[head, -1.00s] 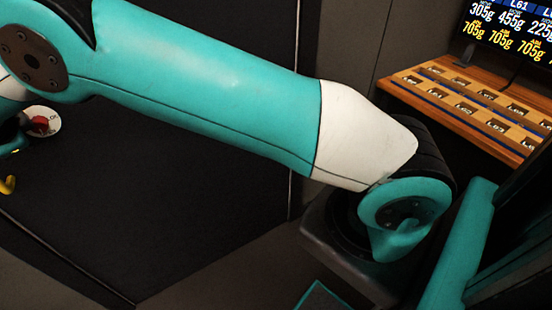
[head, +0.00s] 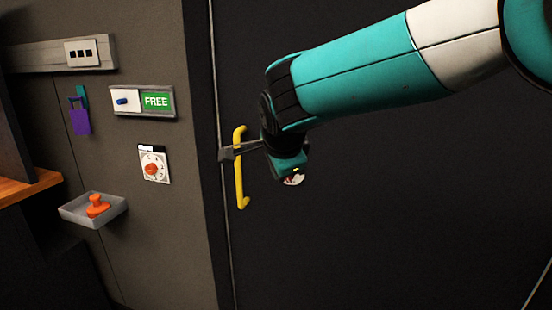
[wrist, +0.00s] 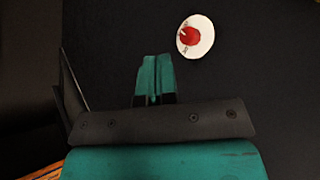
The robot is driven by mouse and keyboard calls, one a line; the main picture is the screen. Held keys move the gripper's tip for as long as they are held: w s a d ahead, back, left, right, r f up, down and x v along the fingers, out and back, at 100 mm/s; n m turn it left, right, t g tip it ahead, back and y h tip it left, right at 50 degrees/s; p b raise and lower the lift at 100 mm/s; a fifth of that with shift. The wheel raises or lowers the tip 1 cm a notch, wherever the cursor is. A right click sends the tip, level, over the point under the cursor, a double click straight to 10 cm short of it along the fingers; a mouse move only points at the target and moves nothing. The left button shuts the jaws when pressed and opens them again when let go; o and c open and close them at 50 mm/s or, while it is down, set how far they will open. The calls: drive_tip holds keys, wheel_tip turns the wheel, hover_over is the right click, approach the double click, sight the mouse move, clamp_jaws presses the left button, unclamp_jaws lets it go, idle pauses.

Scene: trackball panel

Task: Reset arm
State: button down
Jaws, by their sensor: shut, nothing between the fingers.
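In the wrist view my gripper (wrist: 155,62) is shut, with its teal fingers together and nothing between them. A round white dial with a red knob (wrist: 195,36) shows beyond and to the right of the fingertips, apart from them in the picture. In the head view my arm reaches in from the upper right, in front of a black door (head: 400,210). The dial shows partly below my wrist (head: 294,180). A dark grey piece at my wrist overlaps the yellow door handle (head: 241,190); I cannot tell whether they touch. The fingers are mostly hidden in the head view.
A wooden shelf edge (head: 25,187) is far left.

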drive_tip(key=s+d+r+n+g+y, duration=0.1)
drive_tip(key=s+d+n+g, duration=0.2)
drive_tip(key=s+d+n, duration=0.5)
drive_tip(key=s+d+n+g+y, duration=0.1)
drive_tip(key=s+n, duration=0.3)
drive_tip(key=s, duration=0.4)
drive_tip(key=s+d+f+n+g+p, duration=0.1)
drive_tip(key=s+d+n, duration=0.3)
drive_tip(key=s, duration=0.4)
drive_tip(key=s+d+f+n+g+y, duration=0.1)
drive_tip(key=s+d+n+g, duration=0.1)
drive_tip(key=s+n, duration=0.2)
drive_tip(key=s, duration=0.3)
drive_tip(key=shift+s+d+y, duration=0.3)
drive_tip(key=shift+s+d, duration=0.05)
drive_tip(key=shift+s, duration=0.05)
drive_tip(key=c, duration=1.8)
unclamp_jaws()
drive_tip(key=shift+c, duration=0.2)
